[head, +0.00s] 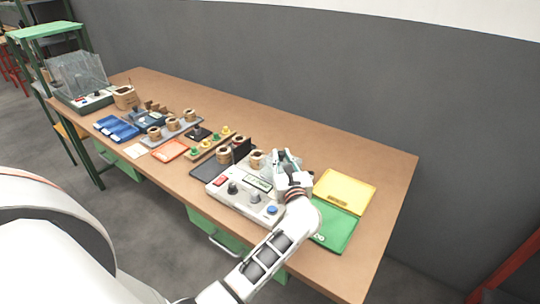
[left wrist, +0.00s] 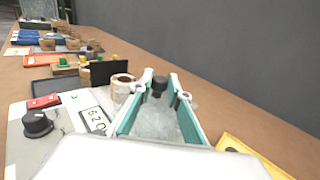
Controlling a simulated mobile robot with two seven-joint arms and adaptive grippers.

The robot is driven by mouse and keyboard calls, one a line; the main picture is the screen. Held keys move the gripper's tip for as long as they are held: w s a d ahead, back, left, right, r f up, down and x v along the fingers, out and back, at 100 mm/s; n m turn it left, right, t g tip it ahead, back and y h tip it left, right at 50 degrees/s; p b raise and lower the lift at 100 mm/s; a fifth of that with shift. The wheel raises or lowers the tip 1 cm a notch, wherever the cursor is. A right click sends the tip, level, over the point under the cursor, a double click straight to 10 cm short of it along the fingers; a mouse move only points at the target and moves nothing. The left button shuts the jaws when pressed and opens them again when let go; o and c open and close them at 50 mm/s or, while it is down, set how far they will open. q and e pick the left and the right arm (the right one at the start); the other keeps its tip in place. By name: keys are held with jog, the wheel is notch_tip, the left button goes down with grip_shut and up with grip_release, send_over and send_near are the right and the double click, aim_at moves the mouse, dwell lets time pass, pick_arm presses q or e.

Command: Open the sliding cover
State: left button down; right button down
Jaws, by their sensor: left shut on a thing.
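The white tester box (head: 245,208) stands on the table, with dark knobs, a red part, a display and a blue button on its top. A clear cover (left wrist: 155,122) with a small black knob (left wrist: 160,82) shows between the fingers of my left gripper (left wrist: 166,88) in the left wrist view. My left gripper (head: 288,160) is at the back right of the box in the head view, shut on the cover's knob. The fingers hide much of the cover in the head view. My right gripper is in neither view.
A coil (head: 256,158) stands just left of the gripper, near a black upright plate (head: 241,150). A yellow and green folder (head: 345,190) lies to the right. More coils, blue trays (head: 115,128) and an orange sheet (head: 171,150) lie to the left. The table's right end is bare.

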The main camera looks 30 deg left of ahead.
pick_arm(q)
jog(key=shift+s+d, duration=0.1)
jog(key=shift+d, duration=1)
jog(key=c, duration=1.9)
grip_release()
jog(key=shift+v, duration=3.75)
